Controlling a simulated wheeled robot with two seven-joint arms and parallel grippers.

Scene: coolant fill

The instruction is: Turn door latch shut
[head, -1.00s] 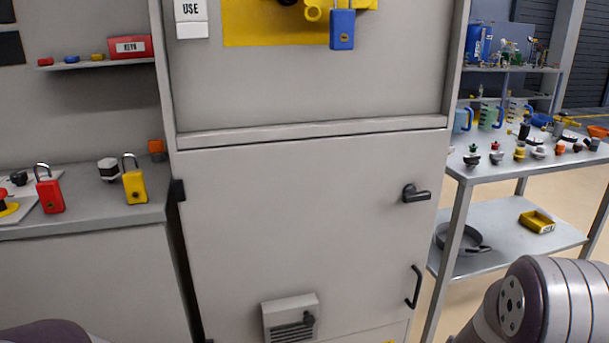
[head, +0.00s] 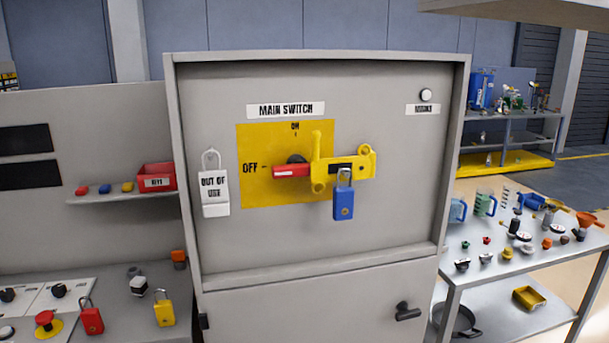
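The door latch (head: 407,312) is a small black lever handle on the grey cabinet door (head: 330,312), low at the right edge of the door. Its lever points right and lies about level, tilted slightly. The door looks flush with the cabinet front, and its lower part is cut off by the bottom of the view. Neither of my grippers shows in the head view.
Above the door, a yellow plate (head: 262,190) carries a red switch handle (head: 291,171) at OFF and a blue padlock (head: 344,203). A control desk with a red padlock (head: 91,318) stands left. A crowded steel table (head: 452,278) stands right.

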